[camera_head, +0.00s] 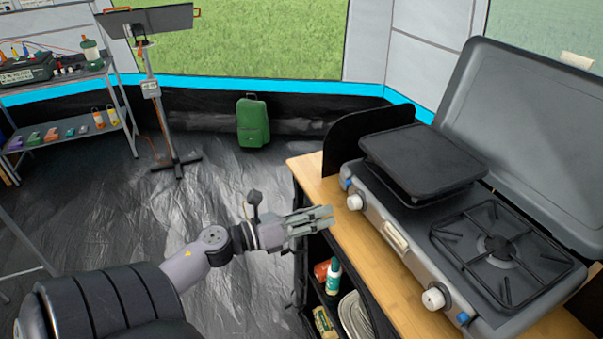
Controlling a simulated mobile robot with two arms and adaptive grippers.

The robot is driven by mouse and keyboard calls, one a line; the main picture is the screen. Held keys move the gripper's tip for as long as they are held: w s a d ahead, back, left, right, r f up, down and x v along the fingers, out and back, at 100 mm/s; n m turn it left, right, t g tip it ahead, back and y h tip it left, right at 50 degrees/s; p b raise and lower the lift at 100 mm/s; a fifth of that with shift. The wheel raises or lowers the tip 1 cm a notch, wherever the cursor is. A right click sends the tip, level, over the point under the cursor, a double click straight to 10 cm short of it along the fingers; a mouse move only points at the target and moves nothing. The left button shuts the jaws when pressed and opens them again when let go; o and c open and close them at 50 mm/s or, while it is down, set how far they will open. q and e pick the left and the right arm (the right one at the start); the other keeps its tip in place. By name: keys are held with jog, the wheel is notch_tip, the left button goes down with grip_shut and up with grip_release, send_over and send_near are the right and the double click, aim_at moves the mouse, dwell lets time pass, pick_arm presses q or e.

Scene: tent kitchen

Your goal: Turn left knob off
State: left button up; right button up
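The grey camping stove stands with its lid raised on a wooden counter at the right of the head view. Its left knob (355,202) is white and sits on the front panel near the left end. The right knob (433,298) is also white, farther right on the same panel. My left gripper (326,218) is just left of the left knob, over the counter's front edge, pointing towards the stove. It looks apart from the knob. Its fingers look close together, but the gap between them is unclear. The knob's turned position is too small to read. My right gripper is out of view.
A black griddle plate (422,160) covers the left burner; the right burner grate (508,256) is bare. The wooden counter (377,281) has a bare strip before the stove. Shelves below hold a bottle (334,276) and plates. A green case (253,122) stands on the floor behind.

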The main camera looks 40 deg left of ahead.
pick_arm(q)
jog(key=v, duration=0.4)
dwell(0.5)
